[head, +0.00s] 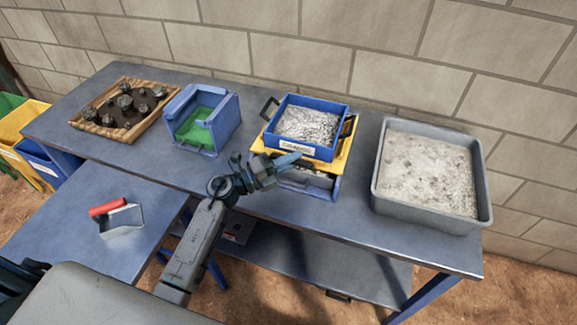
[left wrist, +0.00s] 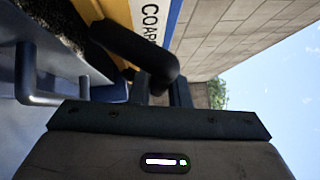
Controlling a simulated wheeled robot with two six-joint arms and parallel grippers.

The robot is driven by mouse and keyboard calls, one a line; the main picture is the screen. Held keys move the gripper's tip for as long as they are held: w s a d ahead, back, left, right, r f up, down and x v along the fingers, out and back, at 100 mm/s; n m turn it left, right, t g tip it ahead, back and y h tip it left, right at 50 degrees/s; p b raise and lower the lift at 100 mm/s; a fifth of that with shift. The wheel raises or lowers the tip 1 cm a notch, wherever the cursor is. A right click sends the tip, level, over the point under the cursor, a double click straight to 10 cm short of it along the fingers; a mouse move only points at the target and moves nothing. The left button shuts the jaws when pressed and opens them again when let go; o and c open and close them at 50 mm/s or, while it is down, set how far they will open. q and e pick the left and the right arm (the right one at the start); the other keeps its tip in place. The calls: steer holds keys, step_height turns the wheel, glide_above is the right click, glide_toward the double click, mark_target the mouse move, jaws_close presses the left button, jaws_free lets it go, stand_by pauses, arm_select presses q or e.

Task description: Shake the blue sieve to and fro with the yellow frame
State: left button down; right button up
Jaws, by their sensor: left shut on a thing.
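The blue sieve (head: 329,152) holds grey crushed stone and sits on the yellow frame (head: 261,146). It has black handles at its sides and a "COARSE" label in front; part of the label shows in the left wrist view (left wrist: 150,22). My left gripper (head: 284,162) is at the frame's front, below the label. It is shut on what looks like the frame's black handle (left wrist: 140,50). The frame's yellow front (left wrist: 117,14) is close by in the left wrist view. The fingertips are partly hidden. My right gripper is not in view.
Below the frame is a blue stand (head: 325,190) with a tray. A large grey bin (head: 483,205) of pale material stands to the right. A blue box with a green inside (head: 228,128) and a wooden tray of dark rocks (head: 97,122) stand left. A red-handled scoop (head: 122,218) lies on the lower table.

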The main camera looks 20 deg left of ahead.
arm_select(q)
steer(key=shift+w, duration=0.25)
steer(key=c, duration=1.6)
jaws_free()
steer(key=shift+s, duration=0.15)
steer(key=shift+c, duration=0.2)
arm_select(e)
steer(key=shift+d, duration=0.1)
arm_select(q)
steer(key=b+v, duration=0.4)
steer(key=v, duration=0.7)
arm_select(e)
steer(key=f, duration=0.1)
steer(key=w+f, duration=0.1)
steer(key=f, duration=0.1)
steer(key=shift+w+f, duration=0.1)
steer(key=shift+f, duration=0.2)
arm_select(q)
steer(key=shift+d, duration=0.1)
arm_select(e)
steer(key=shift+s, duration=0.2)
